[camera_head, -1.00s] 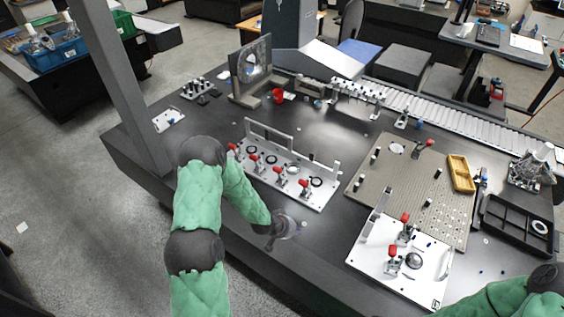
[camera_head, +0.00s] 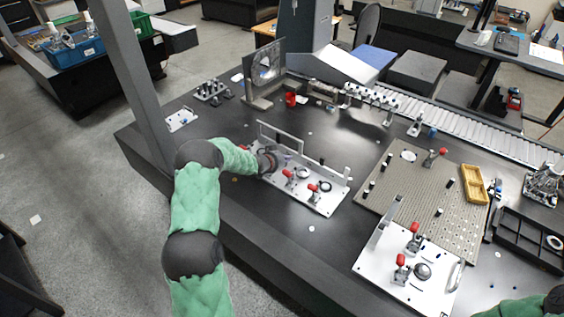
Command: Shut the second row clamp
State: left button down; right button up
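The row fixture is a white plate (camera_head: 333,201) with a raised rail behind and a row of red-handled clamps. A bit of the first red handle (camera_head: 244,148) shows at the left, behind my arm. My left gripper (camera_head: 269,163) is over the left part of the row, where the second clamp stands, and hides that clamp. I cannot tell whether it touches the clamp or whether its fingers are open. The third clamp (camera_head: 289,175) and the fourth clamp (camera_head: 313,190) show clear to the right. My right gripper is out of view; only its arm shows at the lower right corner.
A second white plate (camera_head: 435,290) with two red clamps stands at the front right. Behind it lies a perforated plate (camera_head: 407,187) with a yellow tray (camera_head: 474,184). A grey post (camera_head: 133,80) rises left of my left arm. The table is bare between the fixtures.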

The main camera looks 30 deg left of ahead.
aim_at(286, 171)
pick_arm(q)
jog(key=f, duration=0.1)
jog(key=w+f, duration=0.1)
jog(key=f+b, duration=0.1)
jog(key=f, duration=0.1)
jog(key=shift+w+f, duration=0.1)
jog(key=shift+w, duration=0.15)
jog(key=shift+s+f, duration=0.35)
jog(key=shift+s, duration=0.1)
jog(key=shift+b, duration=0.3)
jog(key=shift+s+f+t+b, duration=0.1)
jog(key=shift+s+t+b, duration=0.2)
jog(key=shift+b, duration=0.4)
